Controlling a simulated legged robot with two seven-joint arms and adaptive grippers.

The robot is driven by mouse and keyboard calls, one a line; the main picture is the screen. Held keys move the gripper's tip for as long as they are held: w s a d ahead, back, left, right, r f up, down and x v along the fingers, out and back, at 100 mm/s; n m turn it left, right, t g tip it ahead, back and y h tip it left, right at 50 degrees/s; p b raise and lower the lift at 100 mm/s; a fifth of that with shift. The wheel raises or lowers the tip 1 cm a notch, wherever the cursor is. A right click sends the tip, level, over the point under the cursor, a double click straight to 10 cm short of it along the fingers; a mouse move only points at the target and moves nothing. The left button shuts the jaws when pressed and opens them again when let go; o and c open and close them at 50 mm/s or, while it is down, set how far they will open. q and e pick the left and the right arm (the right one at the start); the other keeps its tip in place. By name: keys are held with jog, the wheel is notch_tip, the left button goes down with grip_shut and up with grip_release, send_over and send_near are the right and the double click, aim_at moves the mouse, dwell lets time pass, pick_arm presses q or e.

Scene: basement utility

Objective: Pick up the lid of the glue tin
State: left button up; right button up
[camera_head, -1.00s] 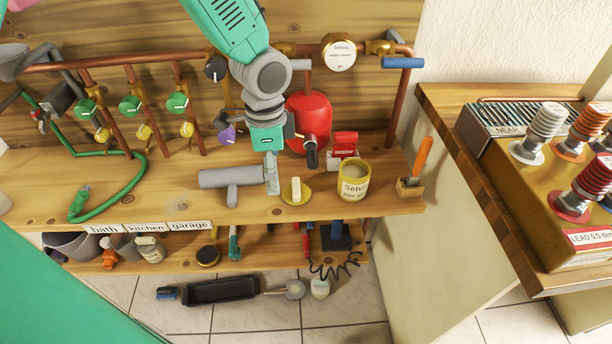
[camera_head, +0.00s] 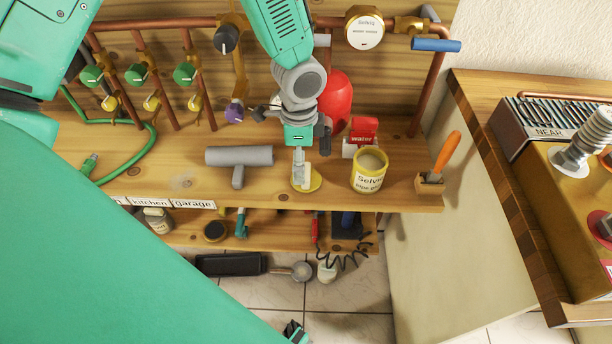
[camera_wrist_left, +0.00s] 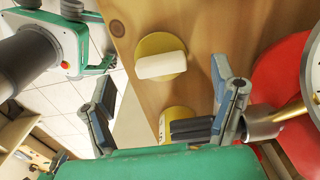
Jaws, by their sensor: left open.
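The lid, a yellow disc with a white block-shaped grip, lies on the wooden bench; in the head view its rim (camera_head: 314,183) shows partly behind my gripper, and the lid is clear in the left wrist view (camera_wrist_left: 160,62). My left gripper (camera_head: 300,180) hangs over it; in the left wrist view its fingers (camera_wrist_left: 165,95) are wide apart with nothing between them touching. The open yellow glue tin (camera_head: 368,172) stands upright right of the lid, pale inside; part of it shows in the wrist view. A green and grey part of mine is at the wrist view's upper left, its jaws unclear.
A grey T-shaped piece (camera_head: 238,156) lies left of the lid. A red tank (camera_head: 336,102) and red water box (camera_head: 362,130) stand behind. An orange-handled tool (camera_head: 446,152) stands at right. Copper pipes with green knobs line the back.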

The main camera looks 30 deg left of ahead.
aim_at(306, 177)
pick_arm(q)
jog(key=f, duration=0.3)
jog(key=d+f, duration=0.1)
jog(key=shift+w+f+b, duration=0.25)
jog(key=shift+f+b, duration=0.05)
jog(key=shift+f, duration=0.1)
jog(key=shift+a, duration=0.1)
jog(key=shift+r, duration=0.1)
jog(key=shift+a, duration=0.1)
jog(key=c, duration=1.3)
jog(key=shift+o, duration=0.2)
